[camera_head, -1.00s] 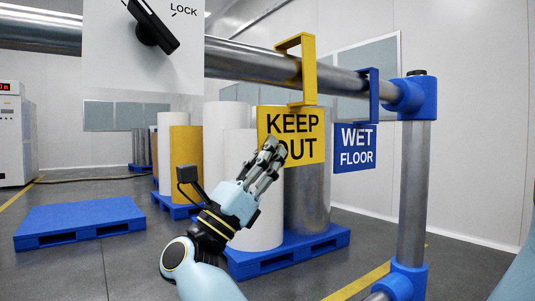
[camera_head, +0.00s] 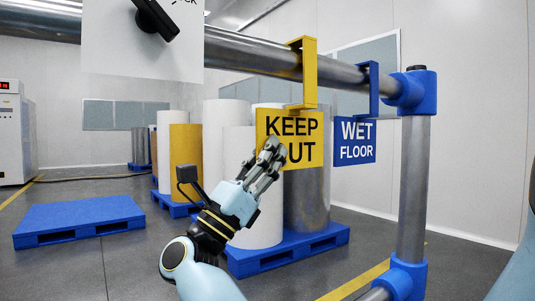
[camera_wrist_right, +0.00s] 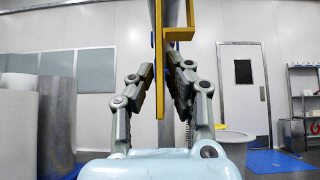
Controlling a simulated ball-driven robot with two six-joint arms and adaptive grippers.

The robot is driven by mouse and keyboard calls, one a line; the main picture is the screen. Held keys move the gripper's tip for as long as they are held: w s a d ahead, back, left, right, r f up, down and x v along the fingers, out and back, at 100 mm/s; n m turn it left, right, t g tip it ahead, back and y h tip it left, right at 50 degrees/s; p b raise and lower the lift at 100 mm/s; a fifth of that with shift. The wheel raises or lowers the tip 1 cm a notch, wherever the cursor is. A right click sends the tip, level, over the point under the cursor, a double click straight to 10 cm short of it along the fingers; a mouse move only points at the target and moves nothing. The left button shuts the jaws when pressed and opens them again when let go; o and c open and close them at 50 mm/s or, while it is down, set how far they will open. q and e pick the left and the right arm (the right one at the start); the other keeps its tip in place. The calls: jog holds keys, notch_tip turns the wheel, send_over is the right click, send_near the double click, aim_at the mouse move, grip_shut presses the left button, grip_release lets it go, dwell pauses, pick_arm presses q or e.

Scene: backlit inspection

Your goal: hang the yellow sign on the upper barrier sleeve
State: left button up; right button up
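The yellow sign (camera_head: 304,126) reads KEEP OUT, partly covered by my fingers. Its hook (camera_head: 311,70) stands at the upper barrier tube (camera_head: 260,57), with the hook's top just above the tube. I cannot tell whether the hook bears on the tube. My right gripper (camera_head: 268,155) is at the sign's lower left edge. The tube (camera_wrist_right: 174,12) shows there behind the hook. My left gripper is not in view.
A blue WET FLOOR sign (camera_head: 354,141) hangs close on the right, before the barrier post (camera_head: 413,185). A white panel with a black handle (camera_head: 110,50) hangs at the left. Rolls stand on a blue pallet (camera_head: 288,258) behind my gripper; an empty pallet (camera_head: 80,218) lies left.

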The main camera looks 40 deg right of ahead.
jog(key=shift+o, duration=1.4)
jog(key=shift+f, duration=0.1)
